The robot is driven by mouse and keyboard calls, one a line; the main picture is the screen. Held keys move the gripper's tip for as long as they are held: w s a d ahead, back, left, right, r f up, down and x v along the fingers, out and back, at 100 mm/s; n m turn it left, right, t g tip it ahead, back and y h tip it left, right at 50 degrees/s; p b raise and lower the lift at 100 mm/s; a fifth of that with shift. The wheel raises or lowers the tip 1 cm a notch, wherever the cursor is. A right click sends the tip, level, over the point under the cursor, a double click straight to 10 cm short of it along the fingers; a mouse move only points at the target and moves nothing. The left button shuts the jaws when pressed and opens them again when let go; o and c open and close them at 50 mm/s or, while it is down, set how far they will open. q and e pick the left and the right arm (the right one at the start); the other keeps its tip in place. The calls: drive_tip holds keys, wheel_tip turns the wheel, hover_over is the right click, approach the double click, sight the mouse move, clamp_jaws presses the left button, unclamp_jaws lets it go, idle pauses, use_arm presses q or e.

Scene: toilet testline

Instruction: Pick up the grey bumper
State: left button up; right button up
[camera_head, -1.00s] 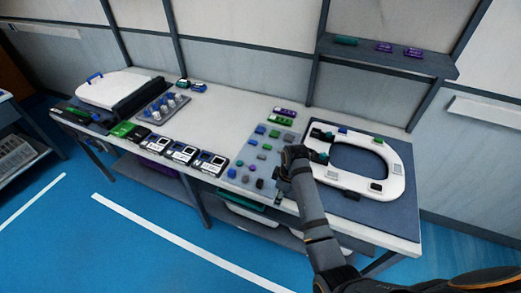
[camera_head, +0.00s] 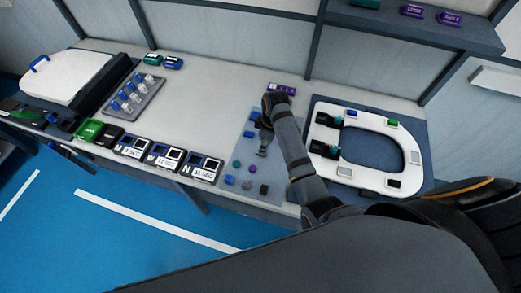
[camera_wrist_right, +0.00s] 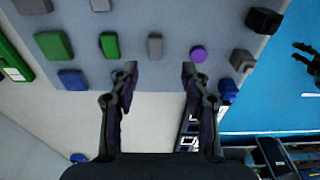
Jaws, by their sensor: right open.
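My right gripper (camera_wrist_right: 158,80) is open and empty above the grey-blue parts mat (camera_wrist_right: 190,18). In the right wrist view a small grey upright block (camera_wrist_right: 155,46), likely the grey bumper, lies just beyond and between the fingertips, apart from them. Another grey block (camera_wrist_right: 242,60) lies to the right on the mat. In the head view my right gripper (camera_head: 263,150) points down over the mat (camera_head: 258,135), and its arm hides part of the parts there.
Near the fingers lie a purple round part (camera_wrist_right: 198,53), a green block (camera_wrist_right: 109,44), blue parts (camera_wrist_right: 228,90) and a black block (camera_wrist_right: 263,20). The white toilet seat (camera_head: 400,170) lies right of my arm. Several labelled boxes (camera_head: 165,157) line the front edge.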

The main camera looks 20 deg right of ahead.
drive_tip(key=shift+w+a+f, duration=0.1)
drive_tip(key=shift+w+f, duration=0.1)
drive_tip(key=shift+f, duration=1)
drive_tip(key=f, duration=0.1)
drive_tip(key=f+p, duration=0.1)
drive_tip(key=f, duration=0.1)
drive_tip(key=shift+w+a, duration=0.15)
drive_tip(key=shift+w, duration=0.25)
wheel_tip(320, 180, down, 2)
drive_tip(key=shift+a+f, duration=0.1)
drive_tip(key=shift+w+f, duration=0.15)
drive_tip(key=shift+f, duration=0.15)
drive_tip(key=shift+r, duration=0.1)
drive_tip(key=c, duration=0.7)
use_arm(q)
drive_tip(key=shift+w+r, duration=0.6)
drive_tip(key=shift+r, duration=0.05)
use_arm(e)
drive_tip(key=shift+c, duration=1)
